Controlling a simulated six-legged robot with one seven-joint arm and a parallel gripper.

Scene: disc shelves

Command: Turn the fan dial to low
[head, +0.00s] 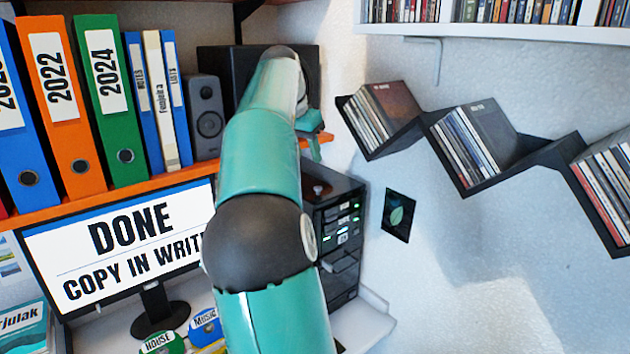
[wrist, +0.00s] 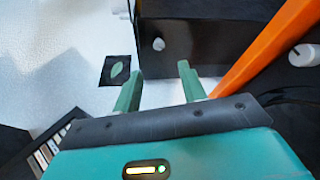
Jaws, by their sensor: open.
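My gripper (head: 314,150) is at the far end of my arm, in front of the right end of the orange shelf. In the wrist view my gripper (wrist: 160,68) is open, with nothing between its two green fingers. A small white knob (wrist: 158,44) shows on a dark surface beyond the fingertips, roughly in line with the gap and apart from them. A larger white dial (wrist: 305,55) with a dark mark is at the right edge, on the other side of the orange shelf. No label shows which one is the fan dial, and its setting is not readable.
The orange shelf (head: 105,193) holds binders and a speaker (head: 207,115). A black tower (head: 343,225) stands below its right end, and a dark box (head: 222,62) is partly behind my arm. Zigzag disc shelves (head: 480,185) and a leaf card (head: 398,215) are on the right wall.

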